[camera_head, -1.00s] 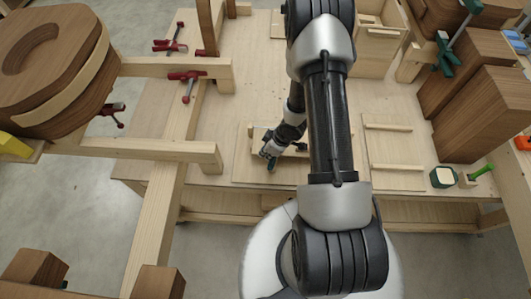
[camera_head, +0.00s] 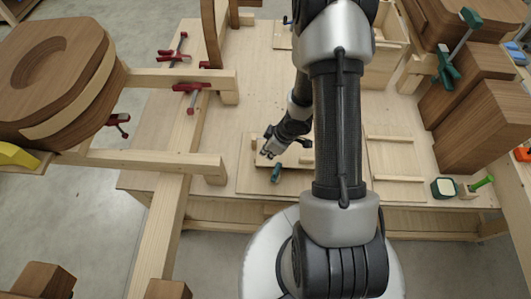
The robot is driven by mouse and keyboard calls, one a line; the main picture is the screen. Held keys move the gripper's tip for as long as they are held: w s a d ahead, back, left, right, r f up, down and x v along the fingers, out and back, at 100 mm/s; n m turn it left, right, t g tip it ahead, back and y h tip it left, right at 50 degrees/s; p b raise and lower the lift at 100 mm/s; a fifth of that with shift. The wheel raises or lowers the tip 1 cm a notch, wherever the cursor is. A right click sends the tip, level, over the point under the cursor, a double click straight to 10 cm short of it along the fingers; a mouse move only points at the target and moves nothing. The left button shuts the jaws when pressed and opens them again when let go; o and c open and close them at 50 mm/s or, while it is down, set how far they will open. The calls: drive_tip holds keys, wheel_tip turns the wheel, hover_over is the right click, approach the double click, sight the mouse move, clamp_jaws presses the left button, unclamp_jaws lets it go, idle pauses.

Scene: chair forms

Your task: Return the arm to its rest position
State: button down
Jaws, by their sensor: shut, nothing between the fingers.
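My arm reaches from the round base at the bottom up through the middle of the view, and its upper link leaves the top edge. My gripper (camera_head: 267,152) shows small and dark to the left of the large arm link, above a light wooden board (camera_head: 247,180). It is shut and looks empty, though its fingertips are small in the picture. Part of the board is hidden behind my arm.
The wooden workbench (camera_head: 150,140) carries red clamps (camera_head: 190,88) and light rails at left. Dark wooden chair forms stand at left (camera_head: 55,75) and right (camera_head: 485,130). A green-topped container (camera_head: 444,188) and a green-handled brush (camera_head: 480,184) sit near the right front edge.

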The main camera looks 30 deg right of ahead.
drive_tip(key=shift+s+d, duration=0.1)
drive_tip(key=shift+s, duration=0.1)
idle(0.3)
